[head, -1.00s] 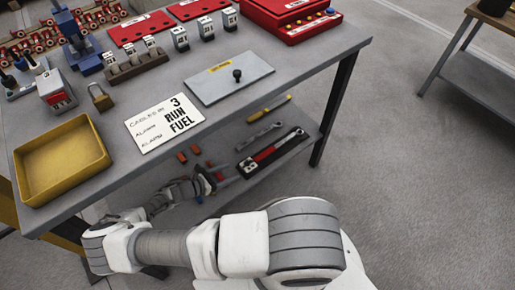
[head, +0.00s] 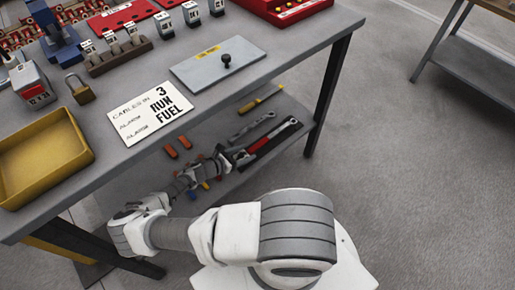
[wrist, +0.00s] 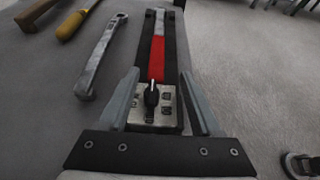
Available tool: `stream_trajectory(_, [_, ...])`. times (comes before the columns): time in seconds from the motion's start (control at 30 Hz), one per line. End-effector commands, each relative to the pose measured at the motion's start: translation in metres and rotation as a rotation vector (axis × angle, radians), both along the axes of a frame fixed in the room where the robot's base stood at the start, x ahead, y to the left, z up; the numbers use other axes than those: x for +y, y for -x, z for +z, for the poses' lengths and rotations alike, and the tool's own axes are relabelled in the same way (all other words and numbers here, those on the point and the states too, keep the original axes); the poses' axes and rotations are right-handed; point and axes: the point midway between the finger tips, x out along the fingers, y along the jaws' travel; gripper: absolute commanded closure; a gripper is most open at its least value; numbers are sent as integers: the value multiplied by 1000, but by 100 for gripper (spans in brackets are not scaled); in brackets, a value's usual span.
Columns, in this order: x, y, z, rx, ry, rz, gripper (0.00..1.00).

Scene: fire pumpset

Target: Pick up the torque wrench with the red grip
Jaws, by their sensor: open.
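The torque wrench has a red grip (wrist: 157,62) and a silver shaft, and lies in a long dark tray (wrist: 179,50) on the lower shelf. It also shows in the head view (head: 264,142), its near end hidden by my gripper (head: 232,156). In the wrist view my gripper (wrist: 160,76) is open, its two fingers on either side of the tray's near end. A pale marked block (wrist: 150,107) with a black knob shows between the fingers, nearer than the red grip. I cannot tell whether the fingers touch anything.
Left of the tray lie a silver spanner (wrist: 101,56) and a yellow-handled tool (wrist: 74,23). Orange-red pieces (head: 177,147) lie further left on the shelf. The tabletop (head: 300,62) overhangs the shelf, and a dark leg (head: 329,95) stands at its right.

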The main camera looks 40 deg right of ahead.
Motion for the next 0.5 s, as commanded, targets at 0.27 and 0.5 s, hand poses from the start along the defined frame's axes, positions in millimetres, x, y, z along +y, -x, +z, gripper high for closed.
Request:
stream_trajectory(0.27, [-38, -7, -11, 1, 3, -3, 35])
stream_trajectory(0.5, [-49, -9, -14, 0, 0, 0, 35])
